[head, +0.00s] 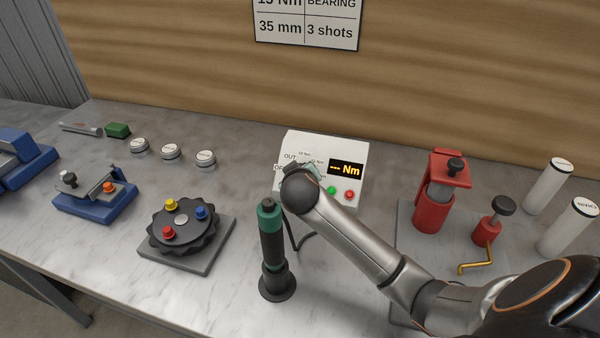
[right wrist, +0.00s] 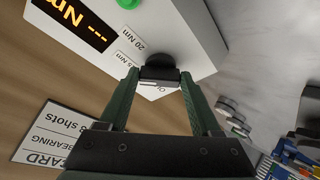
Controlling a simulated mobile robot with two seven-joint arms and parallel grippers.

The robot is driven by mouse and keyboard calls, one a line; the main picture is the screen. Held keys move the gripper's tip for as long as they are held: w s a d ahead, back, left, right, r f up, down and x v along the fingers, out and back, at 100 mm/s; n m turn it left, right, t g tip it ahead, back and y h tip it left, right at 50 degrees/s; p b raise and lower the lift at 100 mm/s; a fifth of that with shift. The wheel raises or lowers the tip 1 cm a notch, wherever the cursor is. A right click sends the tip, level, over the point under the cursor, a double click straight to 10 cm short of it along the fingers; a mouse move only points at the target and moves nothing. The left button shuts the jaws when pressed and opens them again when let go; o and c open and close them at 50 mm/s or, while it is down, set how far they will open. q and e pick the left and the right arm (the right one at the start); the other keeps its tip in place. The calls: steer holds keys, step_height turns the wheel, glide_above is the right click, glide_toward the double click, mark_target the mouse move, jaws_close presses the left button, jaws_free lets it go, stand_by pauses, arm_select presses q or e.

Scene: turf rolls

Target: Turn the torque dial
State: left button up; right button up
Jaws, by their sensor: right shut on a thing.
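The white torque controller box (head: 352,152) stands at the back middle of the bench, with a display reading "--- Nm". In the right wrist view, its black torque dial (right wrist: 160,68) sits between the green fingers of my right gripper (right wrist: 160,80), which is shut on it. Labels "20 Nm" and a partly hidden "5 Nm" show near the dial. In the head view my right gripper (head: 304,170) is at the box's front face, and my wrist hides the dial there. My left gripper is not in view.
Green and red buttons (head: 349,195) sit right of the dial. A green-and-black driver (head: 270,245) stands in front. A black rotary fixture (head: 183,229) is to the left. A red press (head: 434,200) is to the right. A sign (head: 307,20) hangs on the wall behind.

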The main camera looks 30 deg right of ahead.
stand_by(0.3)
steer(key=o, duration=1.4)
